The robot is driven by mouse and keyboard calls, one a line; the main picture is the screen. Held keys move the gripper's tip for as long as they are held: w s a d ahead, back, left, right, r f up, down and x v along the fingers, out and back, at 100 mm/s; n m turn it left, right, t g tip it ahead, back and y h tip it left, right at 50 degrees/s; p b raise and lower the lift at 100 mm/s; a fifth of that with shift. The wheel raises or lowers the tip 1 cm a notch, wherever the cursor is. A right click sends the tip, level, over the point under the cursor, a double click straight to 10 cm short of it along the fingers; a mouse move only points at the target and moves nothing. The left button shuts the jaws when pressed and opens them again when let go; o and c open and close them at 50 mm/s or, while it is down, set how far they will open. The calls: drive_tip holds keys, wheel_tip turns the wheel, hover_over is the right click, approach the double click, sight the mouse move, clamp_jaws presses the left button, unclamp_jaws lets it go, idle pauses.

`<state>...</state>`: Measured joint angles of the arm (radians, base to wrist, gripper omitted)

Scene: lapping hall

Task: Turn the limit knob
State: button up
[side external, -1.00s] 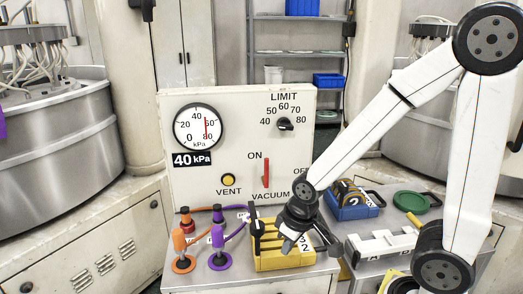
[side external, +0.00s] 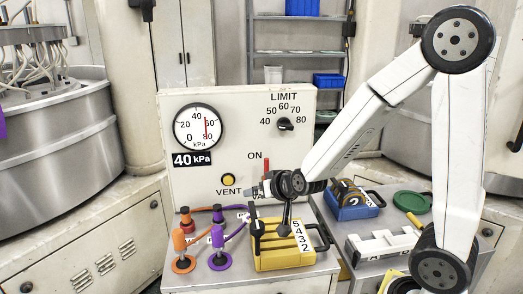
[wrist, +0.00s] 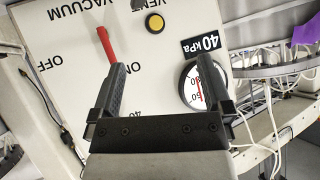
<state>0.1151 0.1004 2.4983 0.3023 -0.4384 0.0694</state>
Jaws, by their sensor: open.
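The limit knob (side external: 285,125) is a small black knob at the upper right of the cream panel (side external: 245,110). Its pale mark seems to face right, near the 80. The knob is hidden there behind the gripper body. The gauge also shows in the side view (side external: 198,127).
A yellow rack (side external: 266,261) with numbered slots stands below my gripper. Orange (side external: 180,246) and purple (side external: 218,245) suction cups with hoses stand to its left. The yellow vent button (side external: 228,180) is close by. The space before the panel's upper half is clear.

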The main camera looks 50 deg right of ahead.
drive_tip(key=w+d+r+m+t+h, duration=0.2)
drive_tip(key=d+r+h, duration=0.25)
drive_tip(key=d, duration=0.25)
drive_tip(key=m+h, duration=0.3)
drive_tip(key=h, duration=0.3)
approach(286, 128)
drive_tip(key=x, duration=0.3)
drive_tip(key=shift+s+r+y, duration=0.15)
drive_tip(key=shift+r+y, duration=0.05)
drive_tip(key=shift+y, duration=0.05)
drive_tip(key=shift+d, duration=0.1)
drive_tip(key=shift+x, duration=3.8)
drive_tip(key=shift+f, duration=0.1)
drive_tip(key=c, duration=1.2)
